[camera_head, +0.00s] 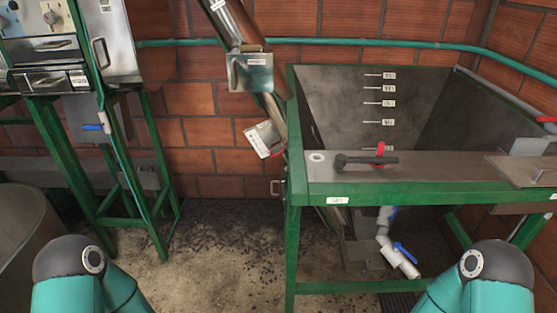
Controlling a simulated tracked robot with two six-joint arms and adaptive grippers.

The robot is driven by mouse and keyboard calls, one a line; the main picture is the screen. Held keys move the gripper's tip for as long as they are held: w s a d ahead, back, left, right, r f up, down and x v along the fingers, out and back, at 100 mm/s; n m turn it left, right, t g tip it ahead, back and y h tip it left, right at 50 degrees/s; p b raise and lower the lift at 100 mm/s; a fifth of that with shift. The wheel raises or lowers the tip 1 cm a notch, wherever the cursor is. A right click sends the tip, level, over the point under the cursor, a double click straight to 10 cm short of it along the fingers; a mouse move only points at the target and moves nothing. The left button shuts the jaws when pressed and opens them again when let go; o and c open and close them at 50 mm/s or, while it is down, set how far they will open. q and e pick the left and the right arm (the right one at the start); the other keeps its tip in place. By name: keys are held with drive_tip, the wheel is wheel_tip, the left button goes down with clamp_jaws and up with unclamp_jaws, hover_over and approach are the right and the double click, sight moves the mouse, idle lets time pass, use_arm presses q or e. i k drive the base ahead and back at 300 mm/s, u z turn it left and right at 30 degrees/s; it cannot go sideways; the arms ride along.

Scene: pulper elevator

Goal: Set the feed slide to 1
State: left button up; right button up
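I cannot tell for sure which part is the feed slide, and no scale number 1 is legible. At the upper left, a steel machine (45,52) on green legs has handled drawer-like fronts and a dial. Both my grippers are out of view. Only teal arm links with dark joints show at the lower left and lower right, apart from the tank and the machine.
A dark-handled lever (365,160) with a red part lies on the tank ledge. A blue-handled valve (405,252) is under the tank.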

sight(280, 148)
drive_tip(key=u, duration=0.6)
drive_tip(key=i, duration=0.2)
drive_tip(key=z, duration=2.7)
drive_tip(key=k, duration=1.05)
drive_tip(key=u, duration=0.9)
drive_tip(key=i, duration=1.2)
drive_tip(key=u, duration=0.15)
